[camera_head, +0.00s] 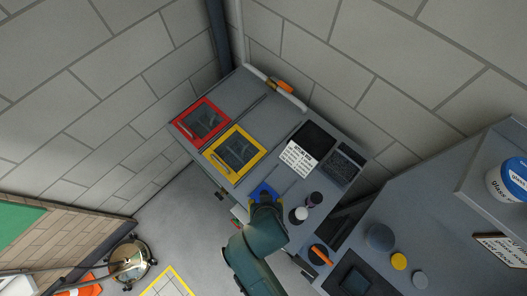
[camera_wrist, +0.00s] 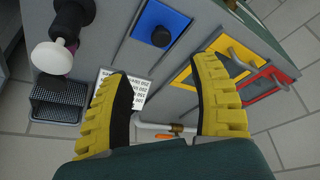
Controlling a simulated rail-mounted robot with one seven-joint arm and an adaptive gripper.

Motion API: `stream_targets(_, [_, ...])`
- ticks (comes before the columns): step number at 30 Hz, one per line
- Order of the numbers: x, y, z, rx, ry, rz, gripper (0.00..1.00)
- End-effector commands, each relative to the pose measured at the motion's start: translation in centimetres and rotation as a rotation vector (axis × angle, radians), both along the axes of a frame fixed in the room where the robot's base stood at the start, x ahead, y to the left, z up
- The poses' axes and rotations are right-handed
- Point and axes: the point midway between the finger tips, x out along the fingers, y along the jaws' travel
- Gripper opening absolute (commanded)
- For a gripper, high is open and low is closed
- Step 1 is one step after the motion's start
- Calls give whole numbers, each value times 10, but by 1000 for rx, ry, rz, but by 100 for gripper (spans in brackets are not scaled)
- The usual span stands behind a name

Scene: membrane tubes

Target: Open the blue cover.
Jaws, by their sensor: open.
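The blue cover (camera_wrist: 152,21) is a flat blue panel with a round black knob (camera_wrist: 161,36), set in the grey cabinet top and seen at the top middle of the wrist view. In the head view only part of the blue cover (camera_head: 258,188) shows, as my gripper (camera_head: 266,196) and arm hide the rest. In the wrist view my gripper (camera_wrist: 163,68) is open, its two yellow ribbed fingers wide apart with nothing between them. The knob appears beyond the fingertips, and I see no contact with it. The cover lies flat and looks closed.
Yellow (camera_head: 238,152) and red (camera_head: 202,121) framed covers with handles lie left of the blue one. A white printed sheet (camera_head: 297,159), a dark bottle (camera_head: 315,198) and a white-topped bottle (camera_head: 298,215) are to its right. A wall stands behind.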

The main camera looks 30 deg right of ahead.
Motion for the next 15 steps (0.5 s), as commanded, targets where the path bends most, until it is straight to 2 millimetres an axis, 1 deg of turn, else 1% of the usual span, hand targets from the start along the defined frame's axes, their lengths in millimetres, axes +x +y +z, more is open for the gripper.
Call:
stream_targets(1, [4, -3, -12, 0, 3, -2, 62])
stream_targets(9, [26, -15, -73, 0, 2, -2, 62])
stream_targets(12, [34, -19, -93, 0, 0, -2, 62])
stream_targets(15, [39, -22, -107, 0, -1, -1, 62])
